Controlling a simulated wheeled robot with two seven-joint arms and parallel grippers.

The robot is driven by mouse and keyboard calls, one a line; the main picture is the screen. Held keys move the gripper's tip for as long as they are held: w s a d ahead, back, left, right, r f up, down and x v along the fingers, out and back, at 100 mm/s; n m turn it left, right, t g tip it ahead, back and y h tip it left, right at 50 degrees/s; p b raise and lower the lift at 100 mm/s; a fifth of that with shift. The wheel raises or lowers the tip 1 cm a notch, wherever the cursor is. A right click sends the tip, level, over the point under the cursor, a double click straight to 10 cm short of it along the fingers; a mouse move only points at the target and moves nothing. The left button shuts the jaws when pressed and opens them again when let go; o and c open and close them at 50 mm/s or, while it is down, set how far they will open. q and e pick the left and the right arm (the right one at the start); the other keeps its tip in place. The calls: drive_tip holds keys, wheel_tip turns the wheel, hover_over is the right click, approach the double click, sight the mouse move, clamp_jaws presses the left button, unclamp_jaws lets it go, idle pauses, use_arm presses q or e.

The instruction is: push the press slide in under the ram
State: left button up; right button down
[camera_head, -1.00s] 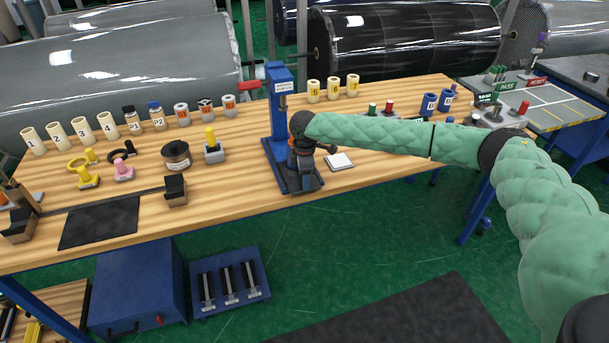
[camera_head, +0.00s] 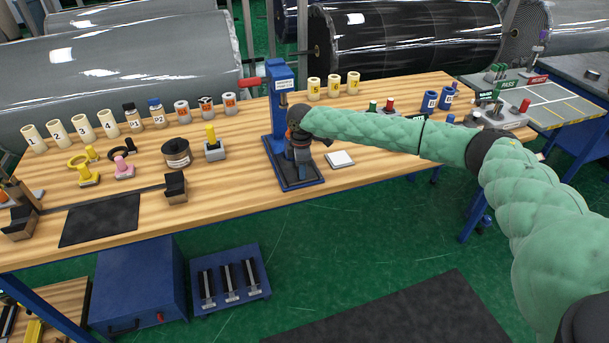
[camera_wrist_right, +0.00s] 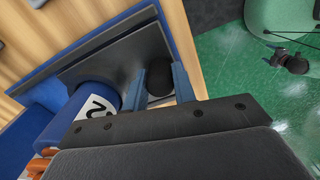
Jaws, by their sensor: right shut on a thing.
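The blue press (camera_head: 281,110) stands at the middle of the bench, with a red handle (camera_head: 251,82) at its top left. My right gripper (camera_head: 303,172) is low over the press base, in front of the column. In the right wrist view its two fingers (camera_wrist_right: 158,84) are shut on a dark round knob (camera_wrist_right: 160,78) at the end of the dark grey press slide (camera_wrist_right: 112,60). A blue sleeve with a white label (camera_wrist_right: 88,108) is beside the fingers, on the slide. The ram's lower end is hidden by my arm. My left gripper is not in view.
A yellow-handled block (camera_head: 214,147) and a dark round tin (camera_head: 176,152) stand to the left. Several cream tubes (camera_head: 333,86) stand behind. The bench's front edge is close to the press base.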

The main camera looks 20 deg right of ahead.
drive_tip(key=w+b, duration=0.1)
drive_tip(key=w, duration=0.3)
drive_tip(key=w+b, duration=0.1)
drive_tip(key=w, duration=0.4)
drive_tip(key=shift+w+a, duration=0.2)
drive_tip(key=shift+w, duration=0.05)
drive_tip(key=shift+w+d, duration=0.1)
drive_tip(key=shift+w, duration=0.1)
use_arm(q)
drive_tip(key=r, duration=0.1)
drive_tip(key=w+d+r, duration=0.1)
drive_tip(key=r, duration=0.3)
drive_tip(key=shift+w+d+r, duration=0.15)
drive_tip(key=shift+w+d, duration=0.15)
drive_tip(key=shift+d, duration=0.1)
use_arm(e)
drive_tip(key=shift+r, duration=0.2)
drive_tip(key=c, duration=1.3)
unclamp_jaws()
drive_tip(key=shift+w, duration=0.1)
drive_tip(key=shift+o, duration=0.9)
drive_tip(key=shift+w+f, duration=0.1)
drive_tip(key=shift+f, duration=0.1)
drive_tip(key=shift+r, duration=0.1)
